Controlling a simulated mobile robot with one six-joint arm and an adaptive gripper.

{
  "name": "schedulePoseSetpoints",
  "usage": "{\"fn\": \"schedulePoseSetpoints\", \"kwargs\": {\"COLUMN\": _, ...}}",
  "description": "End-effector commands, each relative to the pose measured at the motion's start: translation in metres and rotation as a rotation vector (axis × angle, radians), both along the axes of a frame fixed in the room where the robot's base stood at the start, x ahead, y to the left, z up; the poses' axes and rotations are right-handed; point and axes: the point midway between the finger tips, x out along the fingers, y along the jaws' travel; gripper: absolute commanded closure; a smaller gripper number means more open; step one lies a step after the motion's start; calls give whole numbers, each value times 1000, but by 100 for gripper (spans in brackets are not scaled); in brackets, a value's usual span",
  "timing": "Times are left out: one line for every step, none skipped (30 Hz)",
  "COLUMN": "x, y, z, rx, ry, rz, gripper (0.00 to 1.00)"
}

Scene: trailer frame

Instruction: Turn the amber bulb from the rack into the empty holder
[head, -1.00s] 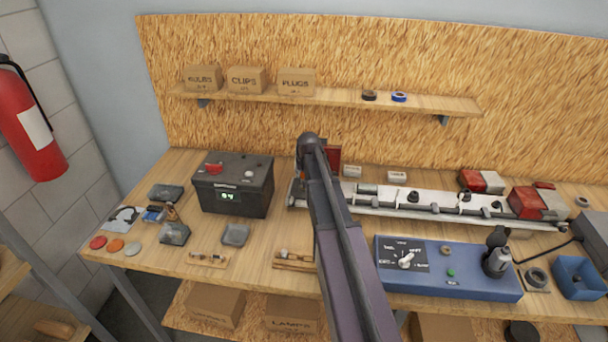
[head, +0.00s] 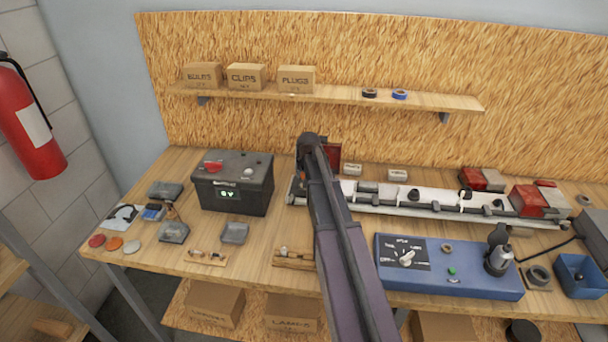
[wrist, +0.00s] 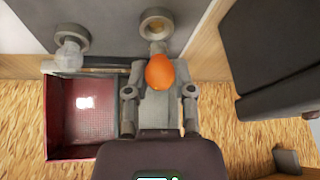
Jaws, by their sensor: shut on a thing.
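In the wrist view my gripper (wrist: 160,91) is shut on the amber bulb (wrist: 160,72). The bulb's glass faces the camera, and its base points toward the round empty holder (wrist: 157,25) just above it in the picture. The bulb's narrow end overlaps the holder's lower rim; I cannot tell whether it is inside. A second holder (wrist: 72,40) at left carries a clear bulb (wrist: 70,55). In the head view my arm hides the gripper, the amber bulb and the holder. Two small wooden racks (head: 206,258) (head: 293,258) lie at the bench front.
A red lens (wrist: 75,118) lies below the clear bulb in the wrist view. The head view shows a black battery box (head: 232,185) left of my arm, a light bar (head: 400,200) behind it and a blue control box (head: 450,268) at right.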

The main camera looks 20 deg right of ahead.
Motion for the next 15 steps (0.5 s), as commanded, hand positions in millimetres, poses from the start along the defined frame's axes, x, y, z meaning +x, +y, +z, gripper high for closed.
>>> {"fn": "schedulePoseSetpoints", "kwargs": {"x": 0, "y": 0, "z": -3, "rx": 0, "ry": 0, "rz": 0, "gripper": 86}}
{"fn": "schedulePoseSetpoints", "kwargs": {"x": 0, "y": 0, "z": -4, "rx": 0, "ry": 0, "rz": 0, "gripper": 86}}
{"fn": "schedulePoseSetpoints", "kwargs": {"x": 0, "y": 0, "z": -5, "rx": 0, "ry": 0, "rz": 0, "gripper": 86}}
{"fn": "schedulePoseSetpoints", "kwargs": {"x": 0, "y": 0, "z": -6, "rx": 0, "ry": 0, "rz": 0, "gripper": 86}}
{"fn": "schedulePoseSetpoints", "kwargs": {"x": 0, "y": 0, "z": -6, "rx": 0, "ry": 0, "rz": 0, "gripper": 86}}
{"fn": "schedulePoseSetpoints", "kwargs": {"x": 0, "y": 0, "z": -7, "rx": 0, "ry": 0, "rz": 0, "gripper": 86}}
{"fn": "schedulePoseSetpoints", "kwargs": {"x": 0, "y": 0, "z": -7, "rx": 0, "ry": 0, "rz": 0, "gripper": 86}}
{"fn": "schedulePoseSetpoints", "kwargs": {"x": 0, "y": 0, "z": -7, "rx": 0, "ry": 0, "rz": 0, "gripper": 86}}
{"fn": "schedulePoseSetpoints", "kwargs": {"x": 0, "y": 0, "z": -7, "rx": 0, "ry": 0, "rz": 0, "gripper": 86}}
{"fn": "schedulePoseSetpoints", "kwargs": {"x": 0, "y": 0, "z": -7, "rx": 0, "ry": 0, "rz": 0, "gripper": 86}}
{"fn": "schedulePoseSetpoints", "kwargs": {"x": 0, "y": 0, "z": -7, "rx": 0, "ry": 0, "rz": 0, "gripper": 86}}
{"fn": "schedulePoseSetpoints", "kwargs": {"x": 0, "y": 0, "z": -7, "rx": 0, "ry": 0, "rz": 0, "gripper": 86}}
{"fn": "schedulePoseSetpoints", "kwargs": {"x": 0, "y": 0, "z": -7, "rx": 0, "ry": 0, "rz": 0, "gripper": 86}}
{"fn": "schedulePoseSetpoints", "kwargs": {"x": 0, "y": 0, "z": -7, "rx": 0, "ry": 0, "rz": 0, "gripper": 86}}
{"fn": "schedulePoseSetpoints", "kwargs": {"x": 0, "y": 0, "z": -7, "rx": 0, "ry": 0, "rz": 0, "gripper": 86}}
